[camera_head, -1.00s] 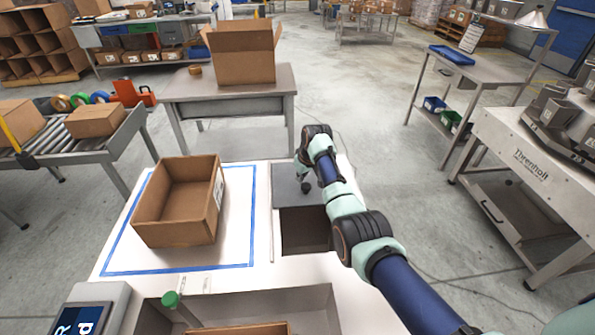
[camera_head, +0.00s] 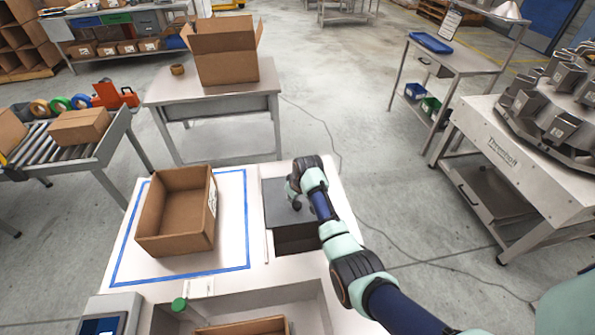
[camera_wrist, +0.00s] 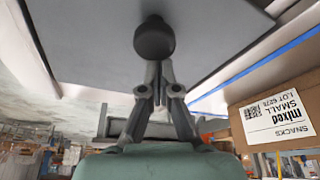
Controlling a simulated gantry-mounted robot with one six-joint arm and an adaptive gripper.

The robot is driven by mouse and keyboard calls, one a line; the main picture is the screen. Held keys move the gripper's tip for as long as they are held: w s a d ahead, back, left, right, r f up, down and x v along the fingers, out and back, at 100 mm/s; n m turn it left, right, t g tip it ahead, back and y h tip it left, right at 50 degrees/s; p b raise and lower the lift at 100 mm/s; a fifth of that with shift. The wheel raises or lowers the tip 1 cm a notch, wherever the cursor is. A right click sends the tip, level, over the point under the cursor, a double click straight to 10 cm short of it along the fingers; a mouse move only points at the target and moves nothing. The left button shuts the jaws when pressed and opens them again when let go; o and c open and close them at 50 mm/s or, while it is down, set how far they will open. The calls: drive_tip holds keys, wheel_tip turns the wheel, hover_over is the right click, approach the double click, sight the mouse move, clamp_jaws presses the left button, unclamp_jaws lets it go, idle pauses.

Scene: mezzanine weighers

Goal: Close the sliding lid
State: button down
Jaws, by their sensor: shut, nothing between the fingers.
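The sliding lid (camera_head: 280,214) is a flat grey plate in the white worktop, covering the far part of a dark rectangular opening (camera_head: 295,242). The near part of the opening stays uncovered. A dark round knob (camera_wrist: 154,38) stands on the lid; the wrist view shows the lid's grey surface (camera_wrist: 90,40) around it. My gripper (camera_wrist: 157,88) is shut with its fingertips together and empty. The fingertips are right beside the knob, on its far side in the head view; whether they touch it I cannot tell. In the head view my gripper (camera_head: 293,190) is partly hidden by my arm.
An open cardboard box (camera_head: 178,215) stands left of the lid inside a blue tape outline (camera_head: 247,215). A scale display (camera_head: 105,325) is at front left.

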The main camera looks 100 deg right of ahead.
drive_tip(key=a+p, duration=1)
drive_tip(key=a, duration=0.2)
drive_tip(key=shift+a, duration=0.25)
drive_tip(key=shift+f, duration=0.1)
wheel_tip(320, 180, up, 10)
hover_over(293, 221)
drive_tip(key=a, duration=0.6)
drive_tip(key=shift+s+d+p, duration=0.2)
drive_tip(key=shift+s+p, duration=0.1)
drive_tip(key=shift+p, duration=0.1)
